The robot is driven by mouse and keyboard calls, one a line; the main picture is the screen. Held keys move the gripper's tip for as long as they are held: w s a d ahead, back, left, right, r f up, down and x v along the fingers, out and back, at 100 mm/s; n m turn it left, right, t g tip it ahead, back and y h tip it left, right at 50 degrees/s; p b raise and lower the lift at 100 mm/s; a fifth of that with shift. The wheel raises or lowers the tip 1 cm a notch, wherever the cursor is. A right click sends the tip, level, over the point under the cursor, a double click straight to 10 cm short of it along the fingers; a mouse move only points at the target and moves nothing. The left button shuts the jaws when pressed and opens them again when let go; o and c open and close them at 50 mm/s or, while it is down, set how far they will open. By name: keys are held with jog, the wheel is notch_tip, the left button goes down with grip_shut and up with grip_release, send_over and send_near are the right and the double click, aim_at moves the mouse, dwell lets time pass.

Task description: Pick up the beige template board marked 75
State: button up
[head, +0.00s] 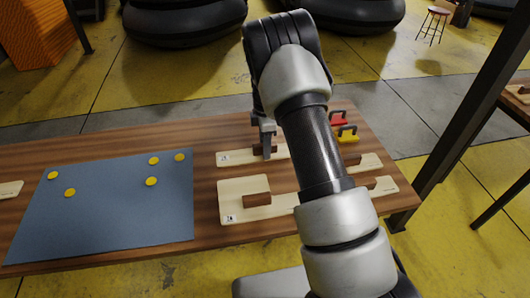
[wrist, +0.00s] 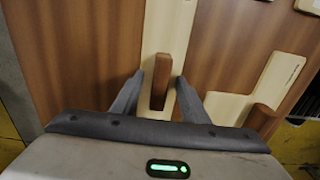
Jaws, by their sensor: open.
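My gripper (head: 265,154) is open and points down at the back board's handle. In the wrist view, my gripper's fingers (wrist: 160,80) stand on either side of a brown handle (wrist: 161,75) on a beige board (wrist: 169,28), with gaps visible. My arm hides parts of both boards.
A blue mat (head: 120,205) with several yellow discs (head: 151,181) covers the table's left part. A red clamp-like item (head: 338,121) and a yellow one (head: 348,137) stand behind my arm at the right. Another board with a handle (wrist: 262,119) lies right of my fingers in the wrist view.

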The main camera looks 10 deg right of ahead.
jog(key=shift+r, duration=0.1)
grip_shut()
